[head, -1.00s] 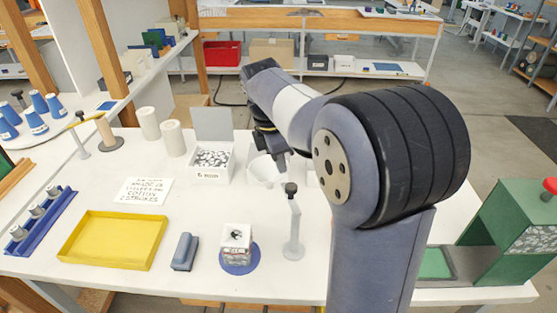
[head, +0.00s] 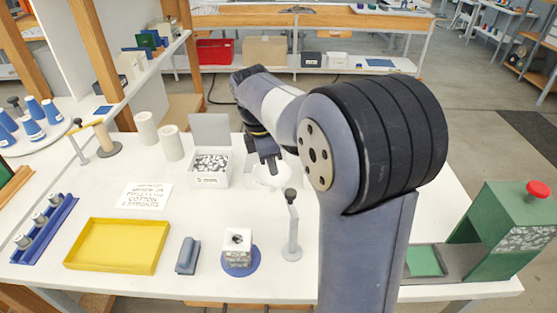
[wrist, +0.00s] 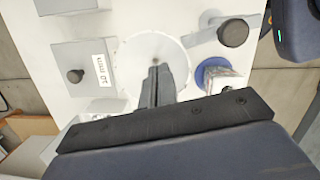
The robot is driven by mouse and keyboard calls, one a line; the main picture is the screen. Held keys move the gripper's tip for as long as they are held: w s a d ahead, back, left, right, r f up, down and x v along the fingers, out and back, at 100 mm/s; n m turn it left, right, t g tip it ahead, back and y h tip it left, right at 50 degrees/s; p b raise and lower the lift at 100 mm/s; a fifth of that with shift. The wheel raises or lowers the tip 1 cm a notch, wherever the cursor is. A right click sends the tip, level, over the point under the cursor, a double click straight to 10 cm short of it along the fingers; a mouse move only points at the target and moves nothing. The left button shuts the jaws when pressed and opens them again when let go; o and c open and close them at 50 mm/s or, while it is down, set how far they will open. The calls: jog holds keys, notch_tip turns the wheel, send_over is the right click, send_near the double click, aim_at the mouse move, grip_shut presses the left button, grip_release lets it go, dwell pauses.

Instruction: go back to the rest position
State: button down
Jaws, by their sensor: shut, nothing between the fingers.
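My gripper (head: 271,168) is at the end of my arm, near the back middle of the white table (head: 95,195). Its fingers hang over a round white dish (head: 272,181). In the wrist view the narrow dark fingers (wrist: 158,72) lie together with nothing between them, in front of the dish (wrist: 150,50). I cannot tell the exact height of the fingertips above it. My arm hides part of the table to the right of the dish.
A box of eyelets (head: 209,181) stands left of the dish, a dark-knobbed stand (head: 291,235) in front. Nearer are a patterned block (head: 237,257) on a blue disc, a blue-grey block (head: 188,255) and a yellow tray (head: 117,267). A green press (head: 495,230) stands right.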

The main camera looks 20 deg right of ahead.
notch_tip(320, 180, up, 10)
jog(key=a, duration=0.2)
jog(key=shift+w+a, duration=0.15)
jog(key=shift+a, duration=0.05)
jog(key=b, duration=0.1)
send_over(285, 177)
jog(key=a, duration=0.4)
notch_tip(285, 177, down, 10)
jog(key=shift+w+d+r, duration=0.1)
jog(key=shift+w+r, duration=0.05)
jog(key=d+b, duration=0.1)
jog(key=d+f, duration=0.1)
jog(key=shift+d+f+b, duration=0.3)
jog(key=shift+b, duration=0.1)
jog(key=shift+d, duration=0.3)
